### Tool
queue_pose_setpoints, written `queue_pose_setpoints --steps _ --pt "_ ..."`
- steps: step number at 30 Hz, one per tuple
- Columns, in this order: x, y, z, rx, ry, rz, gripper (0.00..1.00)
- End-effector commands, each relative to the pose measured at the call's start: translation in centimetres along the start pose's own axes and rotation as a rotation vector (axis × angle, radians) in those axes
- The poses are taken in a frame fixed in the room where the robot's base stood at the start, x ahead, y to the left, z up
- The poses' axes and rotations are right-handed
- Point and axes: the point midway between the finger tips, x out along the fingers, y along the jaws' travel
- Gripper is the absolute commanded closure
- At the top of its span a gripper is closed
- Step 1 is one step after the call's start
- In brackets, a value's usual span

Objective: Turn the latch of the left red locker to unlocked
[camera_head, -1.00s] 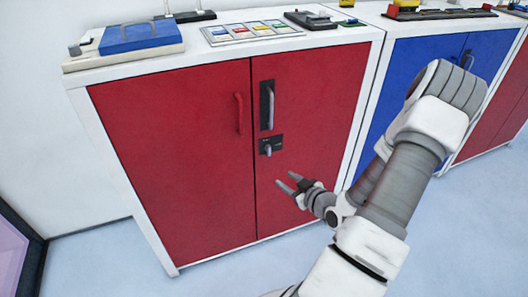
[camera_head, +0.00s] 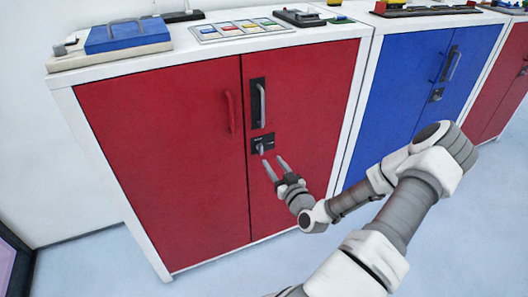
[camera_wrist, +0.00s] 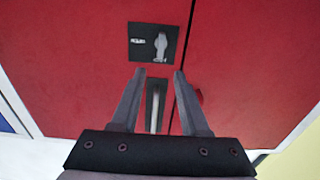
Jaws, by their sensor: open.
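The left red locker (camera_head: 160,160) has two red doors, both shut. Its latch (camera_head: 262,145) is a small grey knob on a dark plate on the right door, below a grey bar handle (camera_head: 262,104). In the wrist view the latch (camera_wrist: 160,45) is upside down near the top middle, just beyond the fingertips, with the bar handle (camera_wrist: 155,108) between the fingers. My gripper (camera_head: 275,163) is open and empty, just below the latch in the head view and apart from it. It also shows in the wrist view (camera_wrist: 160,73).
A red handle (camera_head: 230,112) is on the left door. A blue locker (camera_head: 405,95) with its own latch stands to the right, and another red locker is beyond it. A blue case (camera_head: 127,35) and a tray of coloured cards (camera_head: 240,30) lie on top.

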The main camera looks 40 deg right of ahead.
Motion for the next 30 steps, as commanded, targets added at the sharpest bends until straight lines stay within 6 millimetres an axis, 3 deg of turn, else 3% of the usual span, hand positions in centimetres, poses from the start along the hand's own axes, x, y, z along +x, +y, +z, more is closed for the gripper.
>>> queue_pose_setpoints --steps 3,10,16,24,30 --pt "2.7 -0.1 0.1 0.000 0.003 -0.001 0.55" --pt "6.5 -0.1 0.1 -0.001 0.001 -0.002 0.55" --pt "7.8 0.0 0.1 0.000 -0.001 0.000 0.55" --pt "8.0 0.0 0.0 0.000 -0.001 0.000 0.55" --pt "7.9 0.0 0.0 0.000 -0.001 0.000 0.89"
